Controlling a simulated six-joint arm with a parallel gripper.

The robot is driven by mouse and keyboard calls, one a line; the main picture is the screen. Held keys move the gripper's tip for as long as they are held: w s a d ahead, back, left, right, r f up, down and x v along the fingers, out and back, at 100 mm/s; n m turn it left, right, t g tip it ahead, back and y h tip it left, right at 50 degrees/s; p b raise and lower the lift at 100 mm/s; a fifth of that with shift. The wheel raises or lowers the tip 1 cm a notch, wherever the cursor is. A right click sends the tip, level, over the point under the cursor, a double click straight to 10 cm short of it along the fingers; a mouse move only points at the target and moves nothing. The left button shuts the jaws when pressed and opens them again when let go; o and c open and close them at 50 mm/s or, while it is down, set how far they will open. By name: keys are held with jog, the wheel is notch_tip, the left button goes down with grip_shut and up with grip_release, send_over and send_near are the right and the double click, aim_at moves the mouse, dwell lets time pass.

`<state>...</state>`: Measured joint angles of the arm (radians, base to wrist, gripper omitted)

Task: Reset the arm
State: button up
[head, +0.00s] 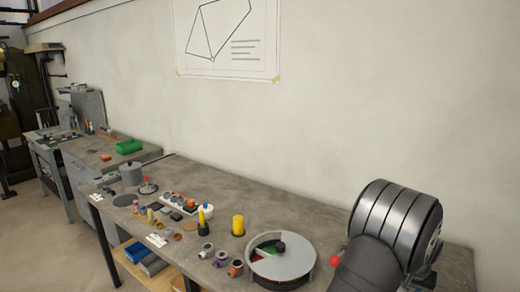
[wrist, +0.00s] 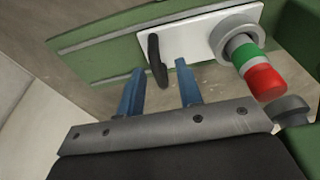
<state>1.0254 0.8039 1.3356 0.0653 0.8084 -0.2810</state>
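My gripper (wrist: 160,88) shows in the wrist view with its two blue fingers spread apart and nothing between them. Beyond the fingertips is a green machine body (wrist: 110,42) with a white plate (wrist: 190,40) on it. A black lever-like piece (wrist: 157,60) stands out from the plate, just past the gap between the fingers; I cannot tell how far. Right of it is a grey collar with a green ring (wrist: 244,56) and a red knob (wrist: 265,80). In the head view my gripper is not visible; large grey rounded parts fill the lower right.
A long grey workbench (head: 215,182) runs along the wall. On it are a round tray with a grey lid (head: 283,268), yellow cylinders (head: 238,225), a grey pot (head: 131,175) and several small parts. A green bin (head: 129,147) sits farther back. The bench's wall side is mostly clear.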

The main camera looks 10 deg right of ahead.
jog(key=shift+s+d+f, duration=0.3)
jog(key=shift+d+f, duration=0.05)
jog(key=shift+f, duration=0.35)
jog(key=shift+s+d+r, duration=0.1)
jog(key=shift+s+r, duration=0.15)
jog(key=shift+r, duration=0.6)
jog(key=shift+h, duration=0.8)
jog(key=v, duration=0.3)
jog(key=w+v, duration=0.1)
jog(key=v, duration=0.1)
jog(key=shift+d+r, duration=0.1)
jog(key=shift+r, duration=0.1)
jog(key=shift+w+h, duration=0.7)
jog(key=shift+s, duration=0.1)
